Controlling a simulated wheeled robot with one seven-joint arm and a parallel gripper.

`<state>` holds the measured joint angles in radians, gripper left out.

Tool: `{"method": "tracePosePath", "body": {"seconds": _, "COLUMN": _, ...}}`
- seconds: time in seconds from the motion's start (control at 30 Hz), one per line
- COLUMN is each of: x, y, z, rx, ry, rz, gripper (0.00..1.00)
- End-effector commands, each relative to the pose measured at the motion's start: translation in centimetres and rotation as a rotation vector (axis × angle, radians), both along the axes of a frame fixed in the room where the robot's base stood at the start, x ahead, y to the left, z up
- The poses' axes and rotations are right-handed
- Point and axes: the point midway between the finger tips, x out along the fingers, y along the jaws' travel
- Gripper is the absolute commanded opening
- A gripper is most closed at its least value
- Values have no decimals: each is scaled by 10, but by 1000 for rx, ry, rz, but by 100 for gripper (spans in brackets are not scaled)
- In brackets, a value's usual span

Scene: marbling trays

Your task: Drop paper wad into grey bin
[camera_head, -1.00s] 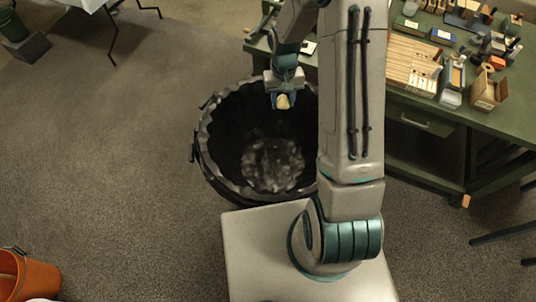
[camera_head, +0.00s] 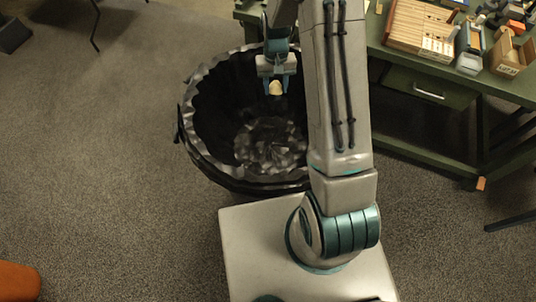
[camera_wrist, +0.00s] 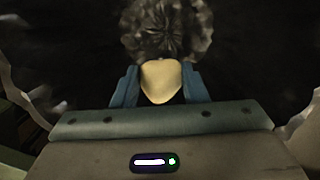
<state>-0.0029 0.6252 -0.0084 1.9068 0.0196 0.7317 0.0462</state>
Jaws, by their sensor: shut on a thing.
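The paper wad (camera_head: 275,88) is small and cream-coloured. My gripper (camera_head: 275,86) is shut on it, and the wad shows between the blue fingers in the wrist view (camera_wrist: 160,82). The bin (camera_head: 198,150) is a wide round container that looks black inside, with a crumpled grey, liner-like rim. In the head view my gripper and the wad appear over the bin's opening, toward its far side. In the wrist view the bin's dark inside and its crumpled bottom (camera_wrist: 165,25) lie beyond the wad. The height of the wad above the bin is hard to tell.
An orange bucket (camera_head: 18,282) is at the lower left edge.

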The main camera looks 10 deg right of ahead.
Motion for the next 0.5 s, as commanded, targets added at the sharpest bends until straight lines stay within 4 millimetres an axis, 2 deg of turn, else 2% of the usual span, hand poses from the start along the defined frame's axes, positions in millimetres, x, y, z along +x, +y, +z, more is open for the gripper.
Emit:
{"method": "tracePosePath", "body": {"seconds": 0.17, "x": 0, "y": 0, "z": -11, "rx": 0, "ry": 0, "rz": 0, "gripper": 18}}
{"method": "tracePosePath", "body": {"seconds": 0.5, "x": 0, "y": 0, "z": -50, "rx": 0, "ry": 1, "rz": 0, "gripper": 18}}
